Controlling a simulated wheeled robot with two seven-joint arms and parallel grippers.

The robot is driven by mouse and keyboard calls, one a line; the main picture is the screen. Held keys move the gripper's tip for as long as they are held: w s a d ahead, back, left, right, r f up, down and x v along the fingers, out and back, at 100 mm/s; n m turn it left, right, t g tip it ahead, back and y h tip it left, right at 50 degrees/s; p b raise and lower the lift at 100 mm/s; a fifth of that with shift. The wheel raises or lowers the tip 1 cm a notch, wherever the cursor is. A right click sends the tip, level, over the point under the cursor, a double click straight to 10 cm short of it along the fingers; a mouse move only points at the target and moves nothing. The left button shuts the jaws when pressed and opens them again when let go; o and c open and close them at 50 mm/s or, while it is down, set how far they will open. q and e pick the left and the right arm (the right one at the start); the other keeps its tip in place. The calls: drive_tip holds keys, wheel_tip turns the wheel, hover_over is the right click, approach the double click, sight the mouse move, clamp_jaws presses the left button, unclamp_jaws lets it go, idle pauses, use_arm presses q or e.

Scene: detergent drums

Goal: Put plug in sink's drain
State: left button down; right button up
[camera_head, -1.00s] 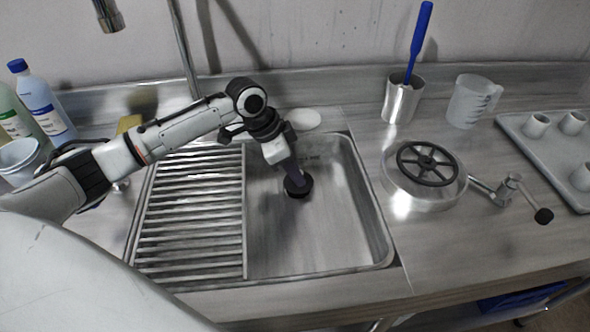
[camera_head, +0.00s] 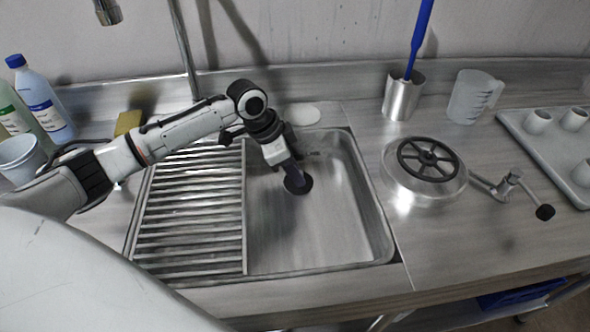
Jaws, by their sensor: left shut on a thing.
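The steel sink (camera_head: 335,240) is set in the counter, with a slatted rack (camera_head: 190,225) over its left part. My left gripper (camera_head: 293,172) reaches down into the open right part of the sink, near its left side. It is shut on the black round plug (camera_head: 299,184), which is low in the basin. The drain is not visible; the plug and gripper may cover it. I cannot tell whether the plug touches the basin floor. My right gripper is not in view.
A round steel pot with a black wheel (camera_head: 428,160) and a crank stands right of the sink. Behind it are a steel cup (camera_head: 403,98) with a blue-handled tool and a clear jug (camera_head: 473,97). Bottles (camera_head: 45,105) and a bucket (camera_head: 20,158) stand at left.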

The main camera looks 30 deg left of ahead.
use_arm(q)
drive_tip(key=shift+f, duration=0.1)
drive_tip(key=c, duration=1.5)
unclamp_jaws()
drive_tip(key=v, duration=1)
